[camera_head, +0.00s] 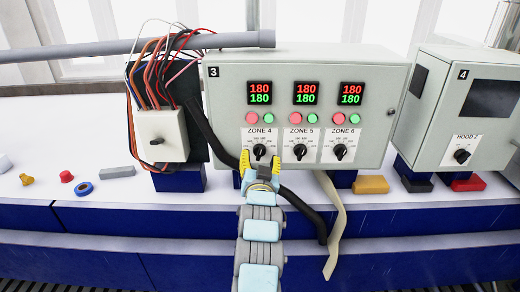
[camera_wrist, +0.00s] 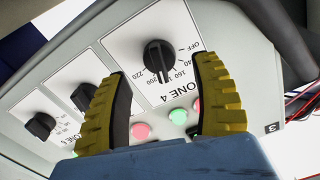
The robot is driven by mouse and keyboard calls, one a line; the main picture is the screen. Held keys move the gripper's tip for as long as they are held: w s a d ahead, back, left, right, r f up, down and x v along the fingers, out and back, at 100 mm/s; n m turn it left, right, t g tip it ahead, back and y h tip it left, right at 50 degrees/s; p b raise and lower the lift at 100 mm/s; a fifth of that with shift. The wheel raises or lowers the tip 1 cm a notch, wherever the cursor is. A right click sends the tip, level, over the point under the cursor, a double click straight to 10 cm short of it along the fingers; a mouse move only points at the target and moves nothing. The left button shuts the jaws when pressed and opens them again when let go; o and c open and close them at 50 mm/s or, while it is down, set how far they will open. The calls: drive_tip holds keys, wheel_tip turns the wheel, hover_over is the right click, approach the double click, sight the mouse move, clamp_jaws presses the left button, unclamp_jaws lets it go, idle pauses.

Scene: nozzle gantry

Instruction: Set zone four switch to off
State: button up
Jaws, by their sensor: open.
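The zone 4 switch is a black rotary knob (camera_head: 260,151) on the pale control box, under the ZONE 4 label. In the wrist view the knob (camera_wrist: 159,56) has a white pointer line facing the numbers in the middle of its scale, not OFF. The OFF mark (camera_wrist: 196,49) is printed to the right of the knob there. My gripper (camera_head: 260,163) is open in front of the knob, with one yellow finger to each side.
Zone 5 (camera_head: 299,151) and zone 6 (camera_head: 340,152) knobs sit to the right on the same control box (camera_head: 225,95). Red and green buttons and displays are above. A black cable (camera_head: 213,135) passes left of my gripper. Another box (camera_head: 445,110) stands at right.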

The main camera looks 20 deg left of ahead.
sight(260, 155)
drive_tip(key=shift+p+x, duration=0.45)
drive_tip(key=shift+x, duration=1.25)
clamp_jaws()
